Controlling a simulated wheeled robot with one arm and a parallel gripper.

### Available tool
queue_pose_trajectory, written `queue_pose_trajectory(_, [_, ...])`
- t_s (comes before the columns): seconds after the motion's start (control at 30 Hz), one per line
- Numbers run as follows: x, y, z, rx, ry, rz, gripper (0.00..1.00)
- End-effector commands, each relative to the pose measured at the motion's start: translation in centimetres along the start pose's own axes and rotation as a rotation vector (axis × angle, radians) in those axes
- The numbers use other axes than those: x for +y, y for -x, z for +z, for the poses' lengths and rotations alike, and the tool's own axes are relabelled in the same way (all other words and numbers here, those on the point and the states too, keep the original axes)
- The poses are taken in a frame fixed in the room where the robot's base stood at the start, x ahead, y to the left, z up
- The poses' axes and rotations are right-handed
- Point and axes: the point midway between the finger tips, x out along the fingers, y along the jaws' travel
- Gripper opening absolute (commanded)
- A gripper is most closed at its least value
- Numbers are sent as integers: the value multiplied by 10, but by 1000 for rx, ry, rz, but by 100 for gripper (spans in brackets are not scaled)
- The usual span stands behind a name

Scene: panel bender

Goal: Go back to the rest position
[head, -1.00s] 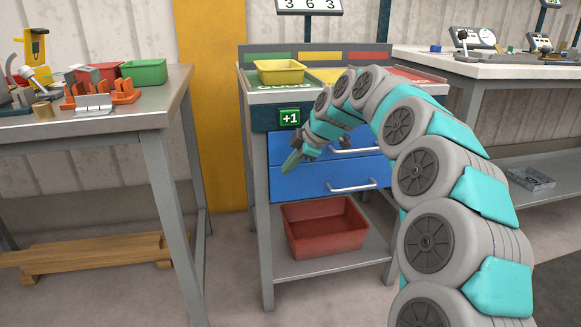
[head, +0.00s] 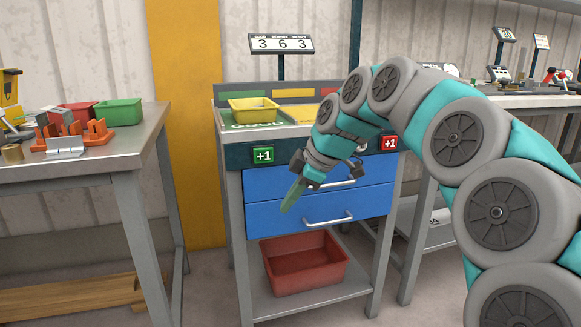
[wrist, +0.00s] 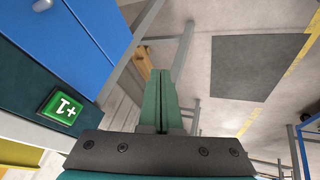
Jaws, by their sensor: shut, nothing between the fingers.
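My gripper (head: 293,194) is shut and empty, its green fingers pointing down in front of the blue drawers of the sorting cabinet. In the wrist view the two green fingers (wrist: 160,100) lie together with nothing between them. My arm reaches in from the right in the head view and hides part of the cabinet top. I cannot tell from the head view how far the fingertips are from the drawer fronts.
The cabinet has blue drawers (head: 262,215), a green +1 button (head: 263,155), a red +1 button (head: 390,143), a yellow tray (head: 253,108) on top and a red bin (head: 303,265) below. A workbench (head: 130,158) stands at left. A dark floor mat (wrist: 255,75) lies on open floor.

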Motion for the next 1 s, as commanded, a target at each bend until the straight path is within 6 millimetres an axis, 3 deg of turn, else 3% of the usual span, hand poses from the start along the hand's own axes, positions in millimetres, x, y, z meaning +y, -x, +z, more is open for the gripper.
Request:
queue_pose_trajectory(0.03, [-21,8,4,-27,-66,-21,0])
queue_pose_trajectory(0.27, [-114,19,42,-181,-415,-82,0])
queue_pose_trajectory(0.7, [-310,38,150,-558,-1196,-33,0])
queue_pose_trajectory(0.83, [-356,41,174,-642,-1388,7,0])
queue_pose_trajectory(1.0, [-388,43,189,-701,-1523,37,0])
